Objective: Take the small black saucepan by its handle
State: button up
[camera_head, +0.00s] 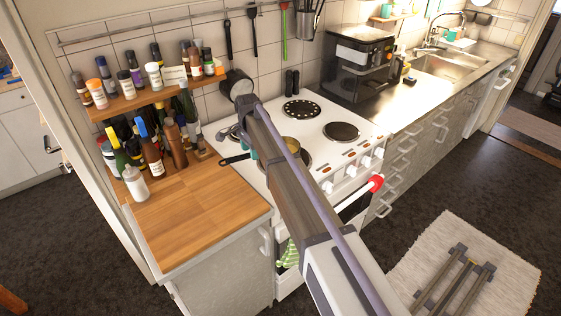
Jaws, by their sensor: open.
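My arm crosses in front of the cooker and hides part of the pan. A small teal part at the far end of my arm, apparently my gripper (246,147), shows just above the handle. It is open. Its fingers are mostly hidden, and I cannot tell whether they touch the handle.
Bottles crowd the shelf (155,98) and the back of the wooden worktop (195,208). A dark round pan-like thing (237,84) hangs on the wall behind my arm. A black coffee machine (358,62) stands right of the cooker. A red-ended rod (376,183) projects at the cooker's front.

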notch_tip(320, 180, down, 5)
jog(key=b, duration=0.3)
jog(key=shift+a+r, duration=0.15)
jog(key=shift+r, duration=0.3)
grip_shut()
